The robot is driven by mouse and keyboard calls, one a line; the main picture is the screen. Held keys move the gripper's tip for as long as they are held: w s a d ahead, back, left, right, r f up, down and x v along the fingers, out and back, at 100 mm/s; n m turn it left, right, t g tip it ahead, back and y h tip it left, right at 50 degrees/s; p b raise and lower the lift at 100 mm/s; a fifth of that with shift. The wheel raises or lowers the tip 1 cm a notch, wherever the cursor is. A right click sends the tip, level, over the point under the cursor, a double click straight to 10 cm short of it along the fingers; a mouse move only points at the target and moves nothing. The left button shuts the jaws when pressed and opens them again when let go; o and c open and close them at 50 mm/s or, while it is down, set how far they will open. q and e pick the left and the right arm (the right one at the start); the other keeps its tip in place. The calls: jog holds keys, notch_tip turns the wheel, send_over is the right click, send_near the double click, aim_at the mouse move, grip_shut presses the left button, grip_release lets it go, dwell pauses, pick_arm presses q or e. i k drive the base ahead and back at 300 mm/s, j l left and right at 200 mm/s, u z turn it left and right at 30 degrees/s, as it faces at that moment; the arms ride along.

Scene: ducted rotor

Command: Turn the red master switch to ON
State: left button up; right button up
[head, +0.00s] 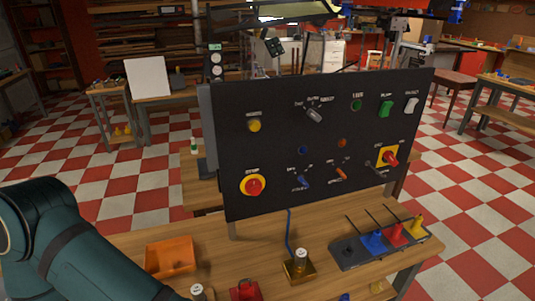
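The red master switch (390,158) is a red rotary knob on a yellow square plate at the right side of the upright black control panel (325,135). Small labels are around the plate, but they are too small to read, so I cannot tell which position the knob points to. A dark lever-like part hangs just below the plate. My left arm enters at the lower left, well away from the switch, and its gripper is outside the picture. My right arm and gripper are not in view.
The panel also carries a red stop button (253,186) on a yellow disc, a yellow button (254,126), a selector knob (314,115), toggles and rockers. On the wooden bench (225,262) are an orange tray (169,257) and a dark block (350,253) with coloured plugs.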

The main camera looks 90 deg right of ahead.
aim_at(388, 156)
jog(key=z, duration=0.95)
jog(key=j+z, duration=0.1)
jog(key=z, duration=0.8)
jog(key=k+z, duration=0.1)
jog(key=z, duration=1.8)
jog(key=i+l, duration=0.25)
jog(key=l, duration=0.3)
